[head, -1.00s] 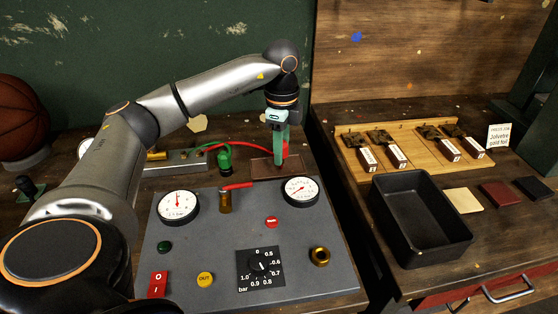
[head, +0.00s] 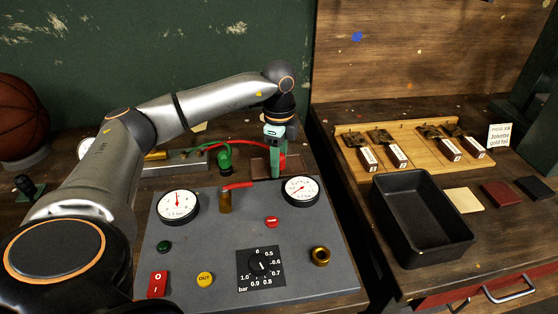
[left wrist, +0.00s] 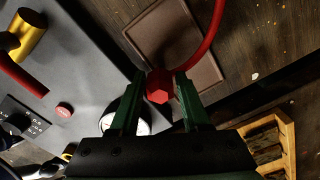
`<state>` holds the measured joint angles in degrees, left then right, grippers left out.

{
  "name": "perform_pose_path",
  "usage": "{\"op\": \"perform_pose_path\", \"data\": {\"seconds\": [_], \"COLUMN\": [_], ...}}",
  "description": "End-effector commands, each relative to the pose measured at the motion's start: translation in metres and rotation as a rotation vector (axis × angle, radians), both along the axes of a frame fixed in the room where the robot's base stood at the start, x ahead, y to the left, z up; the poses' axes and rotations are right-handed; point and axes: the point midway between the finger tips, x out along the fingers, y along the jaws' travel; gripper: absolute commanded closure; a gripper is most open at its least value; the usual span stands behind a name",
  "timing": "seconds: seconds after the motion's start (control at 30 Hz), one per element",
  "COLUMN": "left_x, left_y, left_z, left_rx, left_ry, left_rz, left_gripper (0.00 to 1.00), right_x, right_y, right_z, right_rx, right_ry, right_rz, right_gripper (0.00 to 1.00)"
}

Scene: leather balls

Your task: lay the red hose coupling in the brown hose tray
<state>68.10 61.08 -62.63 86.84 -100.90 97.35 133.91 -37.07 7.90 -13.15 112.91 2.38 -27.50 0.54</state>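The red hose coupling (left wrist: 158,88) is between the fingertips of my left gripper (left wrist: 160,82), with a finger against each side. In the head view my left gripper (head: 276,158) points down at the brown hose tray (head: 260,171), behind the right gauge. The red coupling (head: 283,161) shows beside its green fingers. In the left wrist view the coupling overlaps the near part of the tray (left wrist: 157,32); I cannot tell whether it touches the tray. The red hose curves away from it across the tray. My right gripper is not in view.
The grey panel (head: 205,240) with two gauges, a dial and a red-handled valve (head: 226,198) lies in front of the tray. A green fitting (head: 224,158) stands left of the tray. A black bin (head: 420,225) stands on the right bench.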

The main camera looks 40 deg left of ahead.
Motion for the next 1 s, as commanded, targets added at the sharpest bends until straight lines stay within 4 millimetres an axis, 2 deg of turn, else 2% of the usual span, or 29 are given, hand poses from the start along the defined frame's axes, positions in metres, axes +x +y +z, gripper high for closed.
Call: {"op": "perform_pose_path", "data": {"seconds": [0.17,0.5,0.7,0.83,1.0], "left_x": [0.001,0.001,0.001,0.001,0.000], "left_y": [0.000,-0.001,-0.001,0.000,0.000], "left_z": [0.011,0.082,0.113,0.122,0.124], "left_rx": [0.000,-0.001,0.000,-0.001,0.000], "left_ry": [-0.003,-0.005,-0.002,-0.001,0.000], "left_rz": [0.000,-0.001,-0.001,0.000,0.000], "left_gripper": [0.54,0.54,0.54,0.54,0.54], "right_x": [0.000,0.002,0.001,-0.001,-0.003], "right_y": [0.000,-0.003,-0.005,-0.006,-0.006], "right_z": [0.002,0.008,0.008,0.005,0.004], "right_rx": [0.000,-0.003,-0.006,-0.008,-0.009], "right_ry": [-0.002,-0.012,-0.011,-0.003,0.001], "right_rz": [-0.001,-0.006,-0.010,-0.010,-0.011], "right_gripper": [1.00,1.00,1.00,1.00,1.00]}}
